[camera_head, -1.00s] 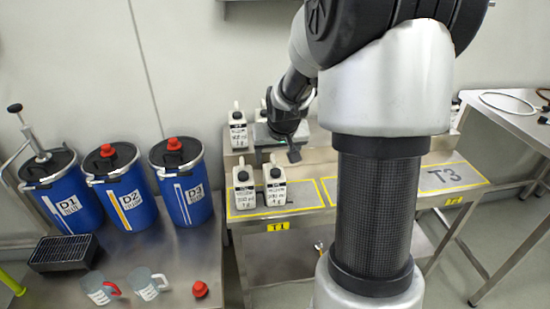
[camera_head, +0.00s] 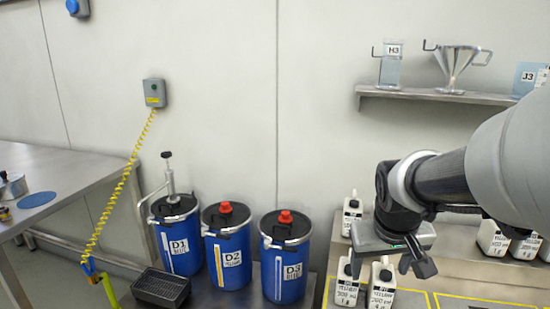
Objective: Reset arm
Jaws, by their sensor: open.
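My arm reaches in from the right edge, and my gripper (camera_head: 418,262) hangs at its end over the bench at the lower right. Its fingers point down and to the right. It is open, and I see nothing held in it.
Blue drums D1 (camera_head: 179,240), D2 (camera_head: 227,250) and D3 (camera_head: 285,258) stand left of the arm. A black tray (camera_head: 161,288) sits before them. More white bottles (camera_head: 493,240) stand at right. A wall shelf (camera_head: 435,95) holds a funnel (camera_head: 457,65).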

